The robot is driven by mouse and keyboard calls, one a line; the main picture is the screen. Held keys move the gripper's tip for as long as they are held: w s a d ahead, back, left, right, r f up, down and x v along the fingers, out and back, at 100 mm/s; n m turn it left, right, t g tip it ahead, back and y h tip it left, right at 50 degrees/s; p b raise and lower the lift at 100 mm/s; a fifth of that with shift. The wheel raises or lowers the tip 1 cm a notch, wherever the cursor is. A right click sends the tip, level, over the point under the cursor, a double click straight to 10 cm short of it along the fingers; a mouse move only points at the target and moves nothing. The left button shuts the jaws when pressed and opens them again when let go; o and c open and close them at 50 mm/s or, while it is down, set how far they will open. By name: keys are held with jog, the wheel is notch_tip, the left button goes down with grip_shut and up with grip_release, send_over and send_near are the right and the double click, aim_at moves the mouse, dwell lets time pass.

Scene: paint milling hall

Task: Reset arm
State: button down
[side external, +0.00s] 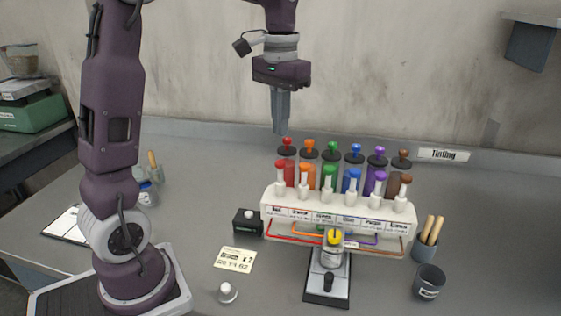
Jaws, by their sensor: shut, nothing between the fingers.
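My gripper (280,127) hangs pointing down, high over the back of the bench, behind and above the left end of the tinting rack. Its fingers are shut with nothing between them. It touches nothing that I can see. The white tinting rack (268,203) holds two rows of coloured pieces: red, orange, green, blue, purple and brown.
A dark cup (429,282) and a pot of wooden sticks (426,247) stand right. A clipboard (65,226) lies far left. The right bench is clear.

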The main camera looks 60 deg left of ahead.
jog(key=s+d+f+m+t, duration=0.1)
jog(key=s+d+t, duration=0.1)
jog(key=s+d, duration=0.4)
jog(key=s+d+f+m+t, duration=0.1)
jog(key=s+d, duration=0.5)
jog(key=s, duration=0.7)
jog(key=m+t, duration=0.1)
jog(key=t, duration=0.1)
jog(key=shift+s+t, duration=0.15)
jog(key=shift+t, duration=0.15)
dwell(0.4)
